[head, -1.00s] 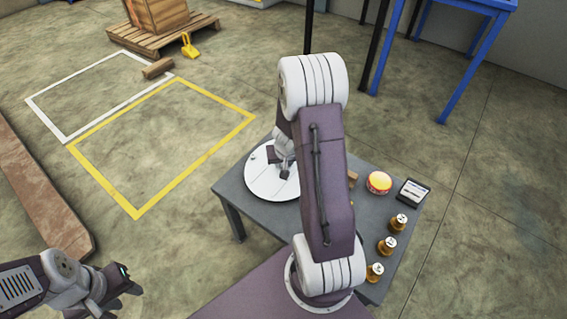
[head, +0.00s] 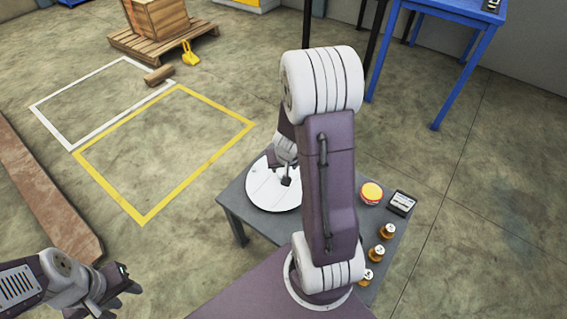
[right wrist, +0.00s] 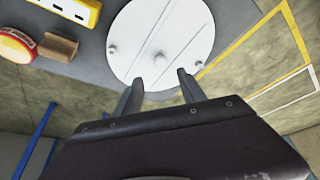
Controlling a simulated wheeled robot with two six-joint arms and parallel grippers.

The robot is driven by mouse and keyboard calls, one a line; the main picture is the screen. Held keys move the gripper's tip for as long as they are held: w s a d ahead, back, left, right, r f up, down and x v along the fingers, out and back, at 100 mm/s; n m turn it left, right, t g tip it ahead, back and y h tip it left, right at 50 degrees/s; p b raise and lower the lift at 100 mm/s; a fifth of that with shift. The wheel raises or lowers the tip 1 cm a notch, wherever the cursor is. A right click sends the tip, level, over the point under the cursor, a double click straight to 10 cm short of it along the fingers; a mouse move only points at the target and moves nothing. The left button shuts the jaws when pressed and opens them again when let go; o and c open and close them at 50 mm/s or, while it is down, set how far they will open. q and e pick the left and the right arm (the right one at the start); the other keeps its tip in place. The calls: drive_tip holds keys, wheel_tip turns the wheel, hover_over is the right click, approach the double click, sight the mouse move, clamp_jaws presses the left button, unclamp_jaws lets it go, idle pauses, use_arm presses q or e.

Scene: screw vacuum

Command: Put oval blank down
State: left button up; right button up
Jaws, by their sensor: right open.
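A white, rounded flat plate with thin lines and small knobs, seemingly the oval blank (head: 265,195), lies on the grey table (head: 236,212). The plate also shows in the right wrist view (right wrist: 150,30). My right gripper (head: 280,172) is over the plate in the head view, partly hidden by my right arm. In the right wrist view its two fingers (right wrist: 160,77) are apart with nothing between them, overlapping the plate's near edge. I cannot tell whether they touch it. My left gripper (head: 118,288) is far from the table at the lower left, with its jaw gap unclear.
A red and yellow round tin (head: 371,193), a dark boxed device (head: 402,203) and brass weights (head: 377,253) stand on the table's right side. A brown block (right wrist: 59,47) and a yellow strip (right wrist: 70,10) lie near the plate. Yellow floor marking (head: 110,190) encloses clear floor.

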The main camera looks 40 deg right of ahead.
drive_tip(key=s+a+r+n+g+y, duration=0.1)
drive_tip(key=s+a, duration=0.3)
drive_tip(key=a, duration=0.4)
drive_tip(key=s+a+r+n+g+y, duration=0.1)
drive_tip(key=s+a+r+n, duration=0.2)
drive_tip(key=a, duration=0.5)
drive_tip(key=shift+s+a+n+g, duration=0.2)
drive_tip(key=shift+s+n+g, duration=0.2)
drive_tip(key=shift+s+n, duration=0.45)
drive_tip(key=shift+r, duration=0.2)
